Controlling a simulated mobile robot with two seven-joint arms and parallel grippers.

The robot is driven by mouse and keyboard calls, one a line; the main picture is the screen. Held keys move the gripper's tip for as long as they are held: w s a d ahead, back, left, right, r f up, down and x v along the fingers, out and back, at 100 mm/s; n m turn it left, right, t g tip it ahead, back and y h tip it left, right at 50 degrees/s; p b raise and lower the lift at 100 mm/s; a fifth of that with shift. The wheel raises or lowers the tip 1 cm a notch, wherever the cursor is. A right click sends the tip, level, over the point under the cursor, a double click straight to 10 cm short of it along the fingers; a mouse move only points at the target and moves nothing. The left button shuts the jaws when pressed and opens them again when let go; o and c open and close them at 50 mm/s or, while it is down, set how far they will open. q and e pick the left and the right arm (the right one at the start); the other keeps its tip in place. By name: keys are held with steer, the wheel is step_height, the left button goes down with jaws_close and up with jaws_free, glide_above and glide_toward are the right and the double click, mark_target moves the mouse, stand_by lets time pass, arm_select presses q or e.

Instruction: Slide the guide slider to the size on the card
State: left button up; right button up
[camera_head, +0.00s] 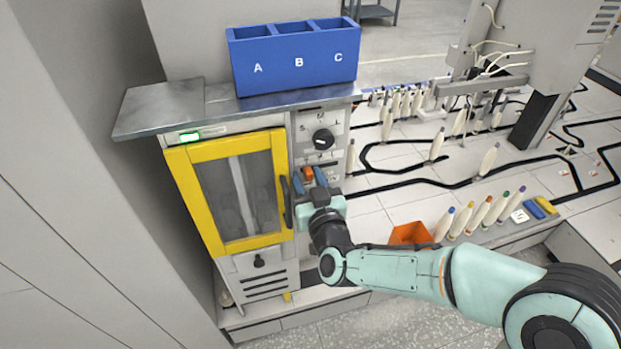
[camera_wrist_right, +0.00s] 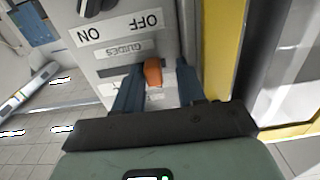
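The guide slider is an orange knob (camera_wrist_right: 153,73) on the grey machine panel, just below a "GUIDES" label in the right wrist view. It also shows as a small orange spot in the head view (camera_head: 308,173). My right gripper (camera_head: 309,181) is at the panel with its blue fingers pointing at it. My left gripper is out of view.
A yellow-framed door (camera_head: 176,185) with a dark handle is close left of my right gripper. A black dial (camera_head: 323,138) sits above the slider. A blue bin (camera_head: 267,75) marked A, B, C stands on top. An orange tray (camera_head: 409,233) and several bobbins are to the right.

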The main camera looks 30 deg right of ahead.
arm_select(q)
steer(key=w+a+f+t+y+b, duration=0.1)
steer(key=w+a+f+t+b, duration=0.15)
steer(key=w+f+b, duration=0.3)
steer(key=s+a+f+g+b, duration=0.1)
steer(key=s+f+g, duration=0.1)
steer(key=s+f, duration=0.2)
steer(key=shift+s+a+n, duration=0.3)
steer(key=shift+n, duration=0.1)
arm_select(e)
steer(key=v, duration=1.3)
steer(key=shift+s, duration=0.2)
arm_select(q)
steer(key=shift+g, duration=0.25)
